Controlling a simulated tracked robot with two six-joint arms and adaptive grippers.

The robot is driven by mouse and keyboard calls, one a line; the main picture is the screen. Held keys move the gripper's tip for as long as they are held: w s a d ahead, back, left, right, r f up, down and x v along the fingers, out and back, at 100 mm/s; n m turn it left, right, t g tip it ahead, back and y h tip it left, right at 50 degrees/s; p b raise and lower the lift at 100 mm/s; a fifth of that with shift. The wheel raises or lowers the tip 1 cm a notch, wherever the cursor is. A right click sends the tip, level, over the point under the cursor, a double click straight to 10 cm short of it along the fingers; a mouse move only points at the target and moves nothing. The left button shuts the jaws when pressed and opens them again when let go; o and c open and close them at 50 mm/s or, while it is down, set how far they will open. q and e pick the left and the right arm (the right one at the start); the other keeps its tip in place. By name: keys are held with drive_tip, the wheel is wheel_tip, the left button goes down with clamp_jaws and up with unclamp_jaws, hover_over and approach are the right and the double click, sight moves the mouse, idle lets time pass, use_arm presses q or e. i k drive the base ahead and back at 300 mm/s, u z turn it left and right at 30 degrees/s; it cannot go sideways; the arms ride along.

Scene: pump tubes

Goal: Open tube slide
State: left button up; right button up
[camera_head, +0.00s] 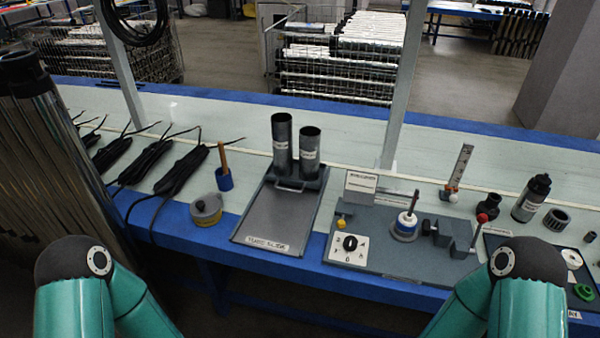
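The tube slide (268,218) is a grey flat tray on the blue-edged bench, with a "TUBE SLIDE" label on its front edge. A small light handle (289,186) sits on it just in front of two dark upright tubes. The left tube (282,145) and the right tube (309,152) stand side by side at the back of the tray, each with a white label. Both of my teal arms show at the bottom, one left and one right, apart from the slide. Neither of my grippers is in view.
Right of the slide is a grey fixture board (385,260) with a dial plate (347,247) and a red-knobbed lever (481,220). Left are a yellow-grey round container (206,209), a blue cup with a wooden handle (223,178) and black cable bundles (180,168). A grey post (402,90) rises behind.

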sight(294, 176)
drive_tip(key=u, duration=1.45)
drive_tip(key=i, duration=0.1)
drive_tip(key=z, duration=2.9)
drive_tip(key=k, duration=1)
drive_tip(key=u, duration=1.45)
drive_tip(key=i, duration=1)
drive_tip(key=u, duration=0.05)
